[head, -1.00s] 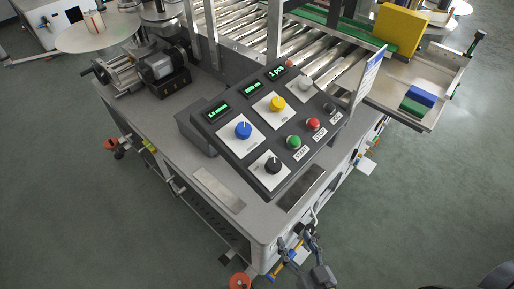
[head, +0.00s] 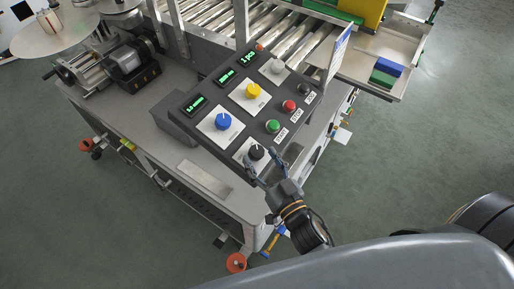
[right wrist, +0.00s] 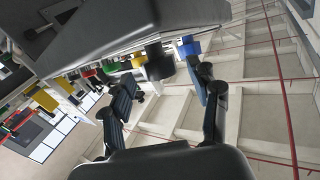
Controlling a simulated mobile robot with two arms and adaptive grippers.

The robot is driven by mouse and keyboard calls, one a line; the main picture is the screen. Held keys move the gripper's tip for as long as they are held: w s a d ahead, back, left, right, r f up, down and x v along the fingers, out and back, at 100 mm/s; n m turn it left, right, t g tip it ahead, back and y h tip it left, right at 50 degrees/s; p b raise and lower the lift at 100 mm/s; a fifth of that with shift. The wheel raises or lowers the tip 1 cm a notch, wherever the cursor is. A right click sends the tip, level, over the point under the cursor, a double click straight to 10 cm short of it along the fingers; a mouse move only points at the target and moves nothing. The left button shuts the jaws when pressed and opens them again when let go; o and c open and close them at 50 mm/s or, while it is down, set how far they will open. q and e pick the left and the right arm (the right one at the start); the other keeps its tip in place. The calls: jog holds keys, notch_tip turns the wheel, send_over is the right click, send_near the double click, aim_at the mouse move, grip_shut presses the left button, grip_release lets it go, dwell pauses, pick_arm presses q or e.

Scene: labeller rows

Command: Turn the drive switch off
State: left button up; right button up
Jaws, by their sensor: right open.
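A black knob with a pale pointer line (head: 256,152) sits on a white plate at the near end of the sloped dark control panel (head: 180,128); I take it as the drive switch. Its label is too small to read. My right gripper (head: 264,167) is open at the near side of this knob, its fingers spread apart. In the right wrist view the black knob (right wrist: 157,63) shows beyond and between the two open fingers (right wrist: 163,90). I cannot tell whether a finger touches it. My left gripper is not in view.
Close by on the panel are a blue knob (head: 223,121), a yellow knob (head: 253,90), a green button (head: 272,126) and a red button (head: 289,105). Green-lit displays (head: 194,103) line the panel's far side. A roller conveyor (head: 285,38) lies behind. An upright sign (head: 337,55) stands right.

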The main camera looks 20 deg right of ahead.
jog(key=shift+w+a, duration=0.15)
jog(key=shift+w, duration=0.6)
jog(key=shift+w+a, duration=0.1)
jog(key=shift+w, duration=0.6)
jog(key=shift+c, duration=0.5)
jog(key=c, duration=1.1)
